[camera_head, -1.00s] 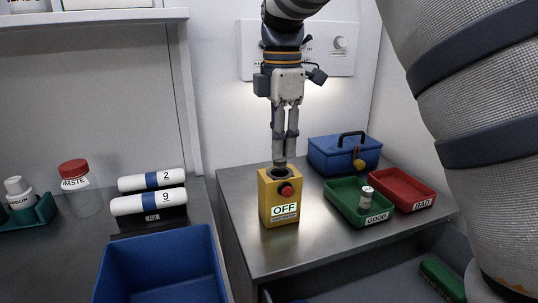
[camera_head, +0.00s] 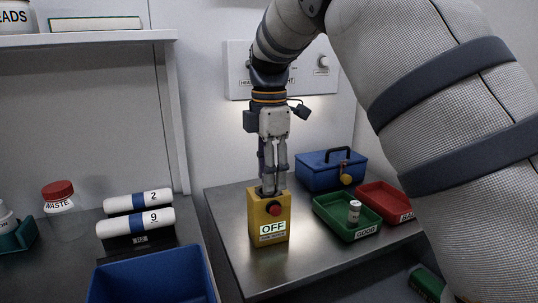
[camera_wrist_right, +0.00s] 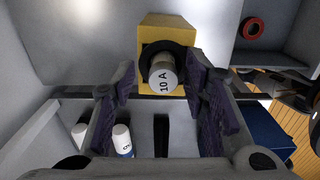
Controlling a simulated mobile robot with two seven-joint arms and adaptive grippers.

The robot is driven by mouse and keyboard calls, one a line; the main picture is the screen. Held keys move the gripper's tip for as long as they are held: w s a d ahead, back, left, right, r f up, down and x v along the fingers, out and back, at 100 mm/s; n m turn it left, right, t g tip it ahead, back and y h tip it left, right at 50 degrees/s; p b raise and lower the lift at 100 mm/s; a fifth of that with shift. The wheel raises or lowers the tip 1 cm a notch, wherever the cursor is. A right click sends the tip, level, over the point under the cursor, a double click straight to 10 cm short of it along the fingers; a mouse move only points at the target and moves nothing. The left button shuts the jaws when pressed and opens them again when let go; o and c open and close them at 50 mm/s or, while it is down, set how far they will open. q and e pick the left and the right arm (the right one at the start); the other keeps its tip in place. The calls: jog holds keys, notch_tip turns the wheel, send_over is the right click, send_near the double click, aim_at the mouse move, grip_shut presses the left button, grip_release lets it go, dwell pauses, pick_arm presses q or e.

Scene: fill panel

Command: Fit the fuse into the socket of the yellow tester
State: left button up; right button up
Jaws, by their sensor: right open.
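The yellow tester (camera_head: 255,222) stands upright on the steel bench, with a red button on its front and a display reading OFF. In the wrist view the tester (camera_wrist_right: 160,21) shows a black ring-shaped socket (camera_wrist_right: 146,58). A pale fuse (camera_wrist_right: 162,74) marked 10 A stands in the socket's opening; how deep it sits I cannot tell. My right gripper (camera_head: 270,190) points down at the tester's top. In the wrist view its purple-padded fingers (camera_wrist_right: 162,92) are open on either side of the fuse, with gaps. My left gripper is not in view.
A green GOOD tray (camera_head: 330,217) holds another small cylinder (camera_head: 354,211). A red tray (camera_head: 380,196) and a blue box (camera_head: 320,172) stand near it. A blue bin (camera_head: 150,278) is at front left. The bench in front of the tester is clear.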

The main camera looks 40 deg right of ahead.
notch_tip(320, 180, up, 11)
jog(key=shift+b, duration=0.35)
